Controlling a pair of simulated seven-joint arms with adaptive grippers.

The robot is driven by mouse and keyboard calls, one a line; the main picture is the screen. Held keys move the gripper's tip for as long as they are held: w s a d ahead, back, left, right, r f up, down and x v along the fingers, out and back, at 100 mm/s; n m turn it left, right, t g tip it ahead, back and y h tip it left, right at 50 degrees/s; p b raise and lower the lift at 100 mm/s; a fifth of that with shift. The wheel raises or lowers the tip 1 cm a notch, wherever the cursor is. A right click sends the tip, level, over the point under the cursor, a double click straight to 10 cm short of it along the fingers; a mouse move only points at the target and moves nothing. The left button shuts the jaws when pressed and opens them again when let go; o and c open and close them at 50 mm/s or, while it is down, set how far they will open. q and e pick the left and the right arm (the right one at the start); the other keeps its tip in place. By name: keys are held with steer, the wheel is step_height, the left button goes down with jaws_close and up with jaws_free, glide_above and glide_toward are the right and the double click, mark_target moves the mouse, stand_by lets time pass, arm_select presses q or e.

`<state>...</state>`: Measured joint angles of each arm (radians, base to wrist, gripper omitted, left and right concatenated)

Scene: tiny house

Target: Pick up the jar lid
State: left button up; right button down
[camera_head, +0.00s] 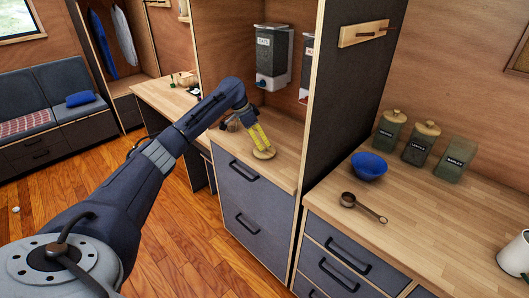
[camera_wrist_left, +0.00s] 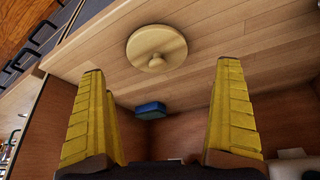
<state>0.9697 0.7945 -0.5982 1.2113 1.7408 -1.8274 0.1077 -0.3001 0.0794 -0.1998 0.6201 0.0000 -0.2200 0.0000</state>
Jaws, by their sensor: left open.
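The jar lid (camera_head: 265,154) is a round, pale wooden disc with a small knob. It lies on the wooden counter left of the dark divider panel. In the left wrist view the lid (camera_wrist_left: 150,42) lies knob up, beyond the fingertips and between their lines, with nothing touching it there. My left gripper (camera_head: 261,142) has yellow fingers and reaches down just above the lid, partly covering it in the head view. In the wrist view the fingers (camera_wrist_left: 163,68) are wide apart and empty. My right gripper is not in view.
A blue block (camera_wrist_left: 150,110) sits on the same counter near the back wall. Wall dispensers (camera_head: 272,55) hang above. Right of the dark divider panel (camera_head: 345,110) are a blue bowl (camera_head: 369,167), a measuring scoop (camera_head: 349,200), two lidded jars (camera_head: 420,144) and one lidless jar (camera_head: 455,160).

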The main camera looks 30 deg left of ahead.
mark_target(263, 145)
arm_select(q)
steer(key=shift+x, duration=3.2)
steer(key=shift+s+d, duration=0.1)
steer(key=shift+d, duration=0.1)
steer(key=shift+c, duration=0.2)
steer(key=c, duration=1.1)
